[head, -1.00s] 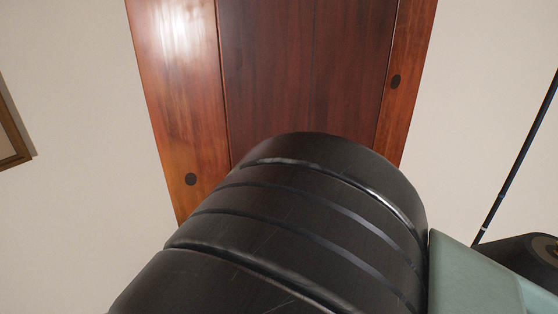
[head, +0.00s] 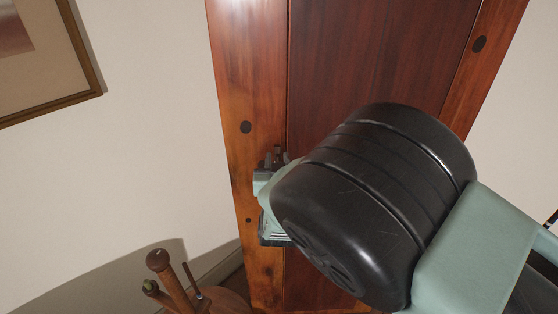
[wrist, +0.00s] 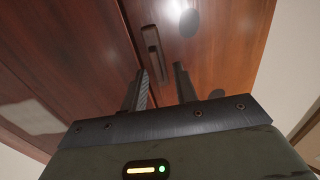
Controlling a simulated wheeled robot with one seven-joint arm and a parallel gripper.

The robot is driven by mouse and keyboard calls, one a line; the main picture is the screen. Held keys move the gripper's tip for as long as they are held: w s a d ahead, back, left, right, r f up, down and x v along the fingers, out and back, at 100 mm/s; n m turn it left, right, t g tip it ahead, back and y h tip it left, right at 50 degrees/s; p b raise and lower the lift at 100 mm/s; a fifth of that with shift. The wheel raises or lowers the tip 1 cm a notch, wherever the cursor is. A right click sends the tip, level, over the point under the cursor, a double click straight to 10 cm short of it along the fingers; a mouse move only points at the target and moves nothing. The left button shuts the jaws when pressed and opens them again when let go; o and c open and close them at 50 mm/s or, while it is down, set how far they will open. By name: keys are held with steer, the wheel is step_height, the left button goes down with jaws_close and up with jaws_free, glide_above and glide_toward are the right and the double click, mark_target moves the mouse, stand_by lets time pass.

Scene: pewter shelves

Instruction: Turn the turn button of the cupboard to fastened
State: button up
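The cupboard (head: 385,65) is reddish-brown wood with a darker door panel and a lighter frame; it fills the middle of the head view. In the wrist view, the turn button (wrist: 153,52) is a small dark elongated piece on the lighter frame strip, lying roughly along the seam beside the panel. I cannot pick it out in the head view. My gripper (wrist: 160,85) is open and empty, its two fingers pointing toward the turn button and apparently short of it. In the head view my gripper (head: 276,155) is at the cupboard's left strip, partly hidden by my arm.
Dark round plugs (head: 246,127) dot the cupboard frame; one (wrist: 189,22) shows near the turn button. A framed picture (head: 95,75) hangs on the pale wall at left. A wooden object with upright turned posts (head: 170,280) stands low at the left. The wall between is clear.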

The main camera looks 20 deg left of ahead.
jaws_close()
